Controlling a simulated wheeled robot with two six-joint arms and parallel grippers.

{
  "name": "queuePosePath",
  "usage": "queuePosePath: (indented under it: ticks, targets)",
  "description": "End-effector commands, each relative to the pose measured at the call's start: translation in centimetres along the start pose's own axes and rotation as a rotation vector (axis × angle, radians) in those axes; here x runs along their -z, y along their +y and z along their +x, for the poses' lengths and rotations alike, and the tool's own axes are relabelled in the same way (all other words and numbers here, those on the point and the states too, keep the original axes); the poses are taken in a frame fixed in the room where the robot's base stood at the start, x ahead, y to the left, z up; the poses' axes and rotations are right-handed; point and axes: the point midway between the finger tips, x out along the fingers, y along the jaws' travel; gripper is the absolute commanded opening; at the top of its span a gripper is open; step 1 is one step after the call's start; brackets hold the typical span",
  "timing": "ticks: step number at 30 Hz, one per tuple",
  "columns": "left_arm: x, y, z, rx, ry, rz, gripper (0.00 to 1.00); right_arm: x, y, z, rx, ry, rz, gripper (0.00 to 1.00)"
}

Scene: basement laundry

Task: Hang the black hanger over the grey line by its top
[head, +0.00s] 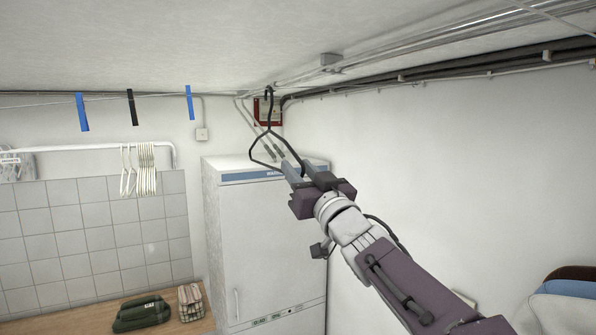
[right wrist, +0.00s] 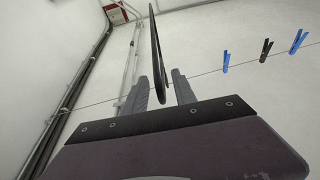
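The black hanger (head: 262,140) is upright, its hook (head: 268,91) at the top near the ceiling. In the head view the hook overlaps the thin grey line (head: 150,96); I cannot tell for certain whether it bears on it. My right gripper (head: 306,169) is at the hanger's lower right corner. In the right wrist view the hanger (right wrist: 156,50) shows edge-on between the two fingers (right wrist: 160,85), with gaps on both sides, so the gripper looks open around it. The line (right wrist: 208,73) crosses close by there. My left gripper is out of view.
Blue pegs (head: 82,112) and a black peg (head: 132,107) hang on the line to the left. A tall white cabinet (head: 265,240) stands below the hanger. White hangers (head: 145,170) hang on a rail. Pipes (head: 400,78) run along the right wall's top. Folded cloths (head: 140,314) lie on a counter.

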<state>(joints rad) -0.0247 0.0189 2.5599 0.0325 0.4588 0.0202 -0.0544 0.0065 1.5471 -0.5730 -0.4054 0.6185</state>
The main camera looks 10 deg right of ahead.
Motion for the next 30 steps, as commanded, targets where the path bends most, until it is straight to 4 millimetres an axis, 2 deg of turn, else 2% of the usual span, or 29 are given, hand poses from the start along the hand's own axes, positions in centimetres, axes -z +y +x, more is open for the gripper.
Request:
queuePosePath:
  ticks: [1, 6, 12, 18, 20, 23, 26, 27, 29, 30]
  targets:
    - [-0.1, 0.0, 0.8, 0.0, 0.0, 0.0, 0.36, -0.4, 0.0, -0.9, -0.001, 0.001, 0.0, 0.33]
    - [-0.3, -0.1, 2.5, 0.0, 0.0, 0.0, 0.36, -0.4, 0.0, -4.5, -0.002, 0.003, -0.001, 0.33]
    - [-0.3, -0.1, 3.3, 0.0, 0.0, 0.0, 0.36, -0.2, 0.0, -7.7, -0.001, 0.002, -0.002, 0.33]
    - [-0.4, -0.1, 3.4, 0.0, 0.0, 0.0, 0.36, -0.1, 0.0, -8.6, 0.0, 0.001, 0.0, 0.33]
    - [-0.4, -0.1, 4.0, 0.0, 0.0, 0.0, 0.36, -0.7, -0.1, -8.8, 0.002, -0.001, 0.001, 0.33]
    - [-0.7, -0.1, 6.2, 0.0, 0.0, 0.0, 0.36, -5.6, 0.0, -8.8, 0.005, -0.051, 0.021, 0.33]
    - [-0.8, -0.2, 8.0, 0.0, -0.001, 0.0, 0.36, -14.0, 0.9, -9.5, -0.03, -0.178, 0.102, 0.33]
    - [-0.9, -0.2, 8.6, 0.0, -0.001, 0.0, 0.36, -17.6, 1.5, -10.1, -0.063, -0.242, 0.137, 0.33]
    - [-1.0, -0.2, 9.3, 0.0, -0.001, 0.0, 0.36, -22.9, 2.5, -11.5, -0.118, -0.347, 0.174, 0.33]
    - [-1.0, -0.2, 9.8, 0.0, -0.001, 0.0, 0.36, -26.5, 3.1, -12.7, -0.156, -0.42, 0.194, 0.33]
